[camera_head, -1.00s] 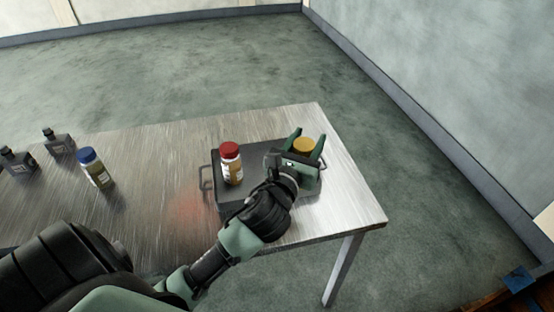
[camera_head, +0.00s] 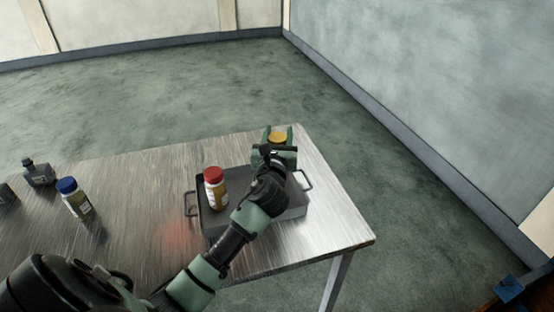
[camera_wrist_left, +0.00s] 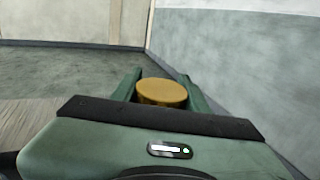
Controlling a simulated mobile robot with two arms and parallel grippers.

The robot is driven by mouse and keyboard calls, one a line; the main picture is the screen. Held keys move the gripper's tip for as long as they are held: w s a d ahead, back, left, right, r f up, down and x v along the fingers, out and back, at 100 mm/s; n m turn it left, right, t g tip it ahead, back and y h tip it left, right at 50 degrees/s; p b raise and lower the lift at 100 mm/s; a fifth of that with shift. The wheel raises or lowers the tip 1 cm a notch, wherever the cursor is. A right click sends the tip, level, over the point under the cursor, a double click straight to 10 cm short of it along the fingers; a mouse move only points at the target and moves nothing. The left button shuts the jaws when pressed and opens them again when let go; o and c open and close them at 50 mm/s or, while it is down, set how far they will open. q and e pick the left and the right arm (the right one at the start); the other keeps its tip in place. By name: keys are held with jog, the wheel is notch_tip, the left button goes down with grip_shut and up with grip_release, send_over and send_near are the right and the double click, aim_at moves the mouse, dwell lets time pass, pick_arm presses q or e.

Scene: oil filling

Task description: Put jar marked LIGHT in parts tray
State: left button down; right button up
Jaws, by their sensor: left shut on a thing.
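My left gripper (camera_head: 278,140) is shut on a jar with a yellow-orange lid (camera_head: 277,137), at the far side of the grey parts tray (camera_head: 212,222). The lid also shows between the fingers in the left wrist view (camera_wrist_left: 162,92). The jar's body and any label are hidden by the gripper, and I cannot tell whether it touches anything below. A red-lidded jar (camera_head: 215,189) with amber contents stands upright in the tray's left part. A blue-lidded jar (camera_head: 76,198) stands on the table at the left. Label words are too small to read. My right gripper is not in view.
The metal table (camera_head: 135,190) has clear room between the blue-lidded jar and the tray. A dark bottle (camera_head: 38,173) stands at the left, with another partly cut off at the edge. The tray has raised handles at both ends.

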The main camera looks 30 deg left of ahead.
pick_arm(q)
notch_tip(320, 180, down, 7)
jog(key=shift+f+b, duration=0.2)
jog(key=shift+b, duration=0.7)
jog(key=c, duration=0.7)
grip_release()
jog(key=shift+f, duration=0.15)
jog(key=shift+c, duration=0.2)
jog(key=shift+r, duration=0.25)
jog(key=v, duration=1.2)
jog(key=shift+f, duration=0.1)
